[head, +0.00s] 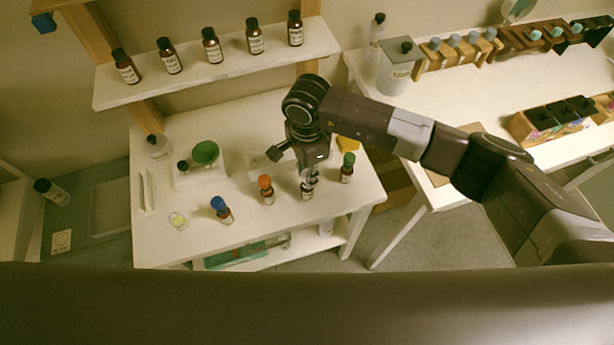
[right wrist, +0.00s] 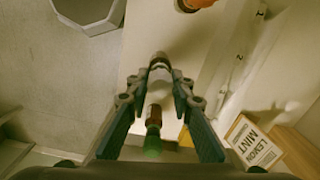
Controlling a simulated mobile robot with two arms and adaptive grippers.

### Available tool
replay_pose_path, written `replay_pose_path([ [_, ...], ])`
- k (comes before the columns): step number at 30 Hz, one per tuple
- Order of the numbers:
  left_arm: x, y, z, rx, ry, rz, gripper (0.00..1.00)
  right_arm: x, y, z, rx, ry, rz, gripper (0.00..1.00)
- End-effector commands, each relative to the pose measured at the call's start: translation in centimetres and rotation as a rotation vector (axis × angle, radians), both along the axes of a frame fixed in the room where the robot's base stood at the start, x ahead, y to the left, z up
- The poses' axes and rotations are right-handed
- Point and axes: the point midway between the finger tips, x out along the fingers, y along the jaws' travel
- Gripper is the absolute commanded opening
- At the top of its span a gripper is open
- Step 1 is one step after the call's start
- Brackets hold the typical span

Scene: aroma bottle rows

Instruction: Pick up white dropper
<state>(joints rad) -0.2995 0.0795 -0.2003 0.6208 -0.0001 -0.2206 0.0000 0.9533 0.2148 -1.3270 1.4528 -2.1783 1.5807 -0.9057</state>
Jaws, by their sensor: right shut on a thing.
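The white dropper's bottle (head: 307,192) stands in the front row on the white table, between the orange-capped and green-capped bottles. My right gripper (head: 310,175) is directly above it and hides most of its top. In the right wrist view, my right gripper's fingertips (right wrist: 160,72) are closed together around a small pale top (right wrist: 160,58), which I take as the white dropper; its details are blurred. I cannot tell whether it is lifted from the bottle. My left gripper is not in view.
An orange-capped bottle (head: 266,189) and a blue-capped bottle (head: 221,209) stand to the left; a green-capped bottle (head: 347,167) is close on the right. A shelf (head: 200,82) with several brown bottles hangs behind. A green bowl (head: 205,152) sits on the table's left.

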Motion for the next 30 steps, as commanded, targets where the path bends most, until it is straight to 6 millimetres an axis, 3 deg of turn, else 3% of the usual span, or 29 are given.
replay_pose_path([
  [5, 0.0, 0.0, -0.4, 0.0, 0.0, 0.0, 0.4, 0.1, 0.0, 0.8, 0.002, -0.004, 0.001, 0.15],
  [11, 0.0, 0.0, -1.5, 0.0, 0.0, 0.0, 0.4, 0.2, 0.1, 3.5, 0.002, -0.006, 0.002, 0.15],
  [24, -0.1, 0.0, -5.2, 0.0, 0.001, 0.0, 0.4, 0.1, 0.0, 14.3, 0.001, -0.008, 0.001, 0.15],
  [30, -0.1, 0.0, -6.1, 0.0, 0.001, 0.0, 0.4, 0.1, 0.0, 18.1, 0.0, -0.004, 0.0, 0.15],
])
